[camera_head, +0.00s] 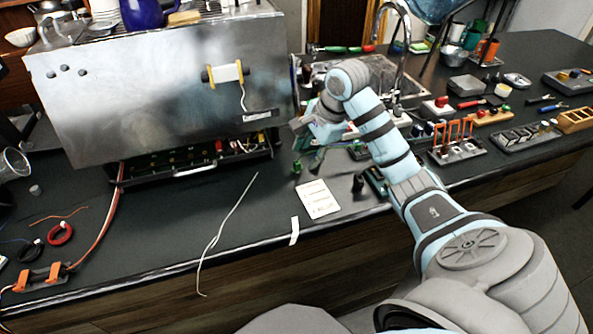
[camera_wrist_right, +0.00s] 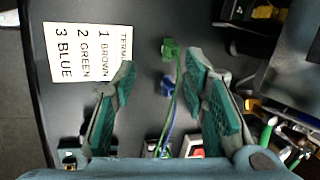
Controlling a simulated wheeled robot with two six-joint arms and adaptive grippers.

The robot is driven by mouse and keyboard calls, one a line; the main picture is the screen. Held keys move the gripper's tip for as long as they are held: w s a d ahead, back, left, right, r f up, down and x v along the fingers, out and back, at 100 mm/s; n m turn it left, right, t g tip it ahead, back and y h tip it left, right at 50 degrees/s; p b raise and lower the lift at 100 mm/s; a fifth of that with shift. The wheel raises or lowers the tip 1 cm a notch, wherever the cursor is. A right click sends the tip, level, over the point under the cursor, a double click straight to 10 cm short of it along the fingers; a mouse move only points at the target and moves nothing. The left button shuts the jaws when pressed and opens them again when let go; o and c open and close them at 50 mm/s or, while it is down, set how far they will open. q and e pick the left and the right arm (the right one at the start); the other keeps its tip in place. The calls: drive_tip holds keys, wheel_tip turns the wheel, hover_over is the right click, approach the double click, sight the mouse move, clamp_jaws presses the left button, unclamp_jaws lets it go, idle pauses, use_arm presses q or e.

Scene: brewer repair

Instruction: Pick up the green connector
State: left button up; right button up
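The green connector (camera_wrist_right: 170,48) lies on the dark counter in the right wrist view, just past and between my right gripper's fingertips (camera_wrist_right: 160,63), not touched by them as far as I can see. A thin green wire runs from it back between the fingers. In the head view the green connector (camera_head: 297,167) shows near the front of the brewer, just below my right gripper (camera_head: 308,150). My right gripper is open, its two green-padded fingers wide apart. A blue connector (camera_wrist_right: 168,84) with a blue wire lies between the fingers in the wrist view. My left gripper is not in view.
The metal brewer (camera_head: 160,85) stands to the left with an open lower drawer of electronics. A terminal card (camera_head: 318,199) lies in front of the connectors. A small black cylinder (camera_head: 358,183) and tool trays (camera_head: 458,150) are to the right.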

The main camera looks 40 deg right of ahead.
sight(298, 163)
drive_tip(key=shift+f, duration=0.25)
drive_tip(key=w+f, duration=0.2)
drive_tip(key=f, duration=0.1)
drive_tip(key=w+f, duration=0.2)
drive_tip(key=shift+a+f, duration=0.1)
drive_tip(key=shift+f, duration=0.15)
drive_tip(key=shift+s+r, duration=0.15)
drive_tip(key=shift+s, duration=0.2)
drive_tip(key=shift+c, duration=1.3)
drive_tip(key=c, duration=0.4)
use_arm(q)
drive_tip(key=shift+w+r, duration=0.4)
use_arm(e)
clamp_jaws()
